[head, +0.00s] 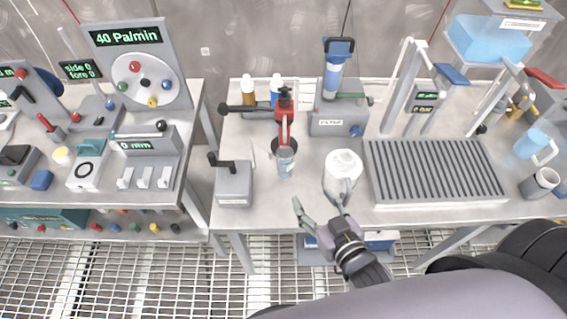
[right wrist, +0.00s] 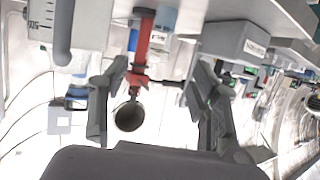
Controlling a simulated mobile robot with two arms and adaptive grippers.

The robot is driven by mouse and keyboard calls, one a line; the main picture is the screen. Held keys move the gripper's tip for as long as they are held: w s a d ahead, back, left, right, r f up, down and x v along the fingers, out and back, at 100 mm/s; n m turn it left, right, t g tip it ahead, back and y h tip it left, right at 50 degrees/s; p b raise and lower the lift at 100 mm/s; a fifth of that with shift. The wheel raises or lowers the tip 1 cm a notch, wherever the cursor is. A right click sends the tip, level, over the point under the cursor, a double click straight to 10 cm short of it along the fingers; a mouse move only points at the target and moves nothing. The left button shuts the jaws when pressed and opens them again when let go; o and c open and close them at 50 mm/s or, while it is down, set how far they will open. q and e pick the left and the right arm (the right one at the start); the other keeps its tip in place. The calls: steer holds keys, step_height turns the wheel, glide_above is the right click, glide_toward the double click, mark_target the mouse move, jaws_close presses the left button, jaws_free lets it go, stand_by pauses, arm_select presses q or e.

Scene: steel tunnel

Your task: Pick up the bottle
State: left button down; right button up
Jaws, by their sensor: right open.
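A small clear bottle with a bluish tint (head: 286,163) stands on the middle bench, just in front of a red hand press (head: 284,125). Two white-capped bottles, one amber (head: 248,94) and one blue (head: 275,97), stand behind the press. My right gripper (head: 319,204) is open and empty at the bench's front edge, nearer than the clear bottle and to its right. One finger overlaps the lower part of a white rounded vessel (head: 343,166); I cannot tell if they touch. In the right wrist view its fingers (right wrist: 160,85) are spread, with the red press beyond. My left gripper is not in view.
A grey box with a black handle (head: 234,187) stands left of the clear bottle. A ribbed grey tray (head: 436,171) lies to the right, and a filter unit (head: 338,117) stands behind. Bare bench top (head: 308,187) shows between bottle and white vessel.

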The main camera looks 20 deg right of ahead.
steer(key=p, duration=0.2)
glide_toward(288, 166)
steer(key=x, duration=0.6)
steer(key=shift+w, duration=0.35)
steer(key=shift+p+x, duration=0.8)
steer(key=shift+x, duration=2.15)
steer(key=shift+s+f, duration=0.1)
steer(key=shift+f, duration=0.1)
steer(key=shift+c, duration=0.7)
jaws_close()
